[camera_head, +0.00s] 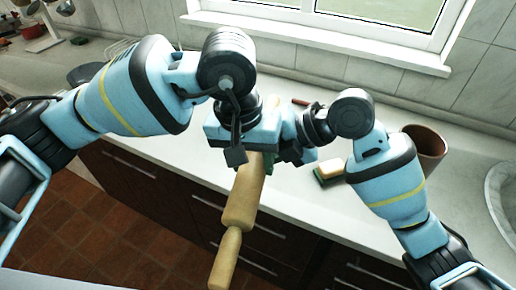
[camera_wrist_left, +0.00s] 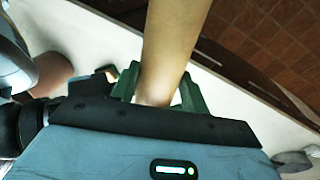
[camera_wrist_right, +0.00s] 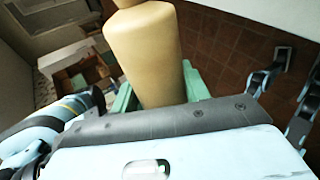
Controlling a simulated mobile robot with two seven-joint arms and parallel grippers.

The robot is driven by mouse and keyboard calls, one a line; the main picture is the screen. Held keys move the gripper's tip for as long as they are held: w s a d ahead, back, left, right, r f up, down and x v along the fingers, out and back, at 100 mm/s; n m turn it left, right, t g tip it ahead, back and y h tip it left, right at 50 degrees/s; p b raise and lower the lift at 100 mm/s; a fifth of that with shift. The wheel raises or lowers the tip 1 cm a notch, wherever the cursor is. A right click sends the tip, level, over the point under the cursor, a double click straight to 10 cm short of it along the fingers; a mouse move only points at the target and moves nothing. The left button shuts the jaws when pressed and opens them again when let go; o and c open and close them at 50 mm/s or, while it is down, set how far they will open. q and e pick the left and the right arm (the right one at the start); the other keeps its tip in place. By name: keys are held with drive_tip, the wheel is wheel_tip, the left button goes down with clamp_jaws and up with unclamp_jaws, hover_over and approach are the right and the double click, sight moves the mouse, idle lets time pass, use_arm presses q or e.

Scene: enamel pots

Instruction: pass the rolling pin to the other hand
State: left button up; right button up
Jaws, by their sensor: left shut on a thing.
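The wooden rolling pin (camera_head: 242,205) hangs at a slant in front of the counter, one handle pointing down.
A sponge (camera_head: 330,170) lies on the light counter (camera_head: 300,200), with a brown pot (camera_head: 425,148) behind it to the right. A sink (camera_head: 503,200) is at the right edge. Dark drawers (camera_head: 165,195) with long handles are below the counter. The window is behind.

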drive_tip(key=c, duration=0.7)
use_arm(q)
drive_tip(key=o, duration=1.3)
drive_tip(key=shift+c, duration=0.2)
drive_tip(key=shift+o, duration=0.5)
use_arm(e)
drive_tip(key=shift+r, duration=0.1)
use_arm(q)
drive_tip(key=shift+s+d, duration=0.1)
drive_tip(key=shift+d, duration=0.05)
use_arm(e)
drive_tip(key=shift+a, duration=0.15)
use_arm(q)
drive_tip(key=shift+r, duration=0.15)
wheel_tip(320, 180, up, 12)
drive_tip(key=a, duration=0.2)
drive_tip(key=shift+s+f, duration=0.1)
drive_tip(key=shift+f, duration=0.1)
